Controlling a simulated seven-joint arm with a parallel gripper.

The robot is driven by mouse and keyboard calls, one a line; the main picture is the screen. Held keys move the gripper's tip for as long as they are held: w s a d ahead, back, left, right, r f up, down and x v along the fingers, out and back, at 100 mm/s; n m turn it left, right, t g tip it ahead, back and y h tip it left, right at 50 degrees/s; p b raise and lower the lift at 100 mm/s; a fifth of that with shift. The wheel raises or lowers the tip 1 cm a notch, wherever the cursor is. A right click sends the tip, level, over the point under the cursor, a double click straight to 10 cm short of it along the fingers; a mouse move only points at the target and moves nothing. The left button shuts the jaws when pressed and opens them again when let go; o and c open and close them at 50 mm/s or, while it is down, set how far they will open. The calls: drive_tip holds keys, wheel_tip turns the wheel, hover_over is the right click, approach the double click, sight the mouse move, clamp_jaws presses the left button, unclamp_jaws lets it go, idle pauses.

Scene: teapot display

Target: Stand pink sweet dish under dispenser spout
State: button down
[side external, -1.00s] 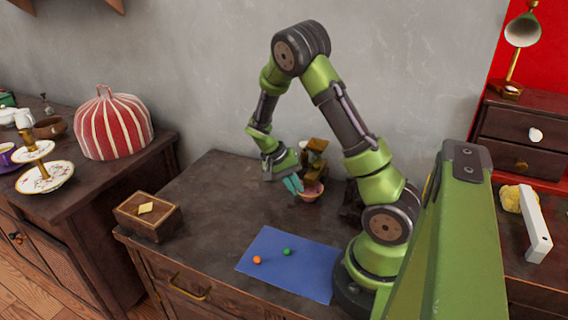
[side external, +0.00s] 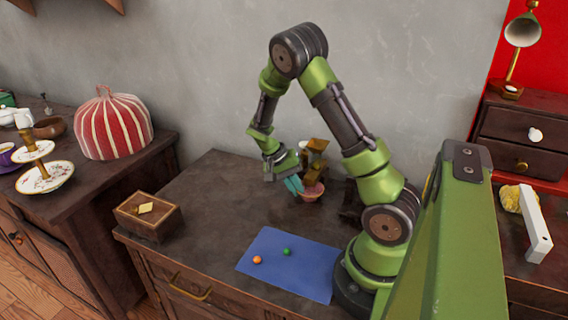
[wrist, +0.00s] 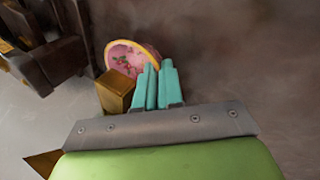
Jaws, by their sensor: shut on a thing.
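The pink sweet dish (side external: 313,192) is a small pink bowl at the back of the dark tabletop, at the foot of the brown and gold dispenser (side external: 315,158). In the wrist view the dish (wrist: 124,57) shows a yellow rim and a floral pattern inside. My gripper (side external: 293,184) has teal fingers that are close together at the dish's left side in the side view. In the wrist view the fingers (wrist: 158,82) are shut at the dish's near rim and hide part of it. The spout's exact position over the dish is hard to tell.
A blue mat (side external: 290,264) with an orange ball (side external: 257,260) and a green ball (side external: 287,252) lies at the front. A wooden box (side external: 148,215) stands at the left edge. The tabletop between box and dish is clear. A gold block (wrist: 116,92) is close beside the fingers.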

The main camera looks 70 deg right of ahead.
drive_tip(key=c, duration=1.2)
unclamp_jaws()
drive_tip(key=shift+s+d, duration=0.1)
drive_tip(key=shift+r, duration=0.1)
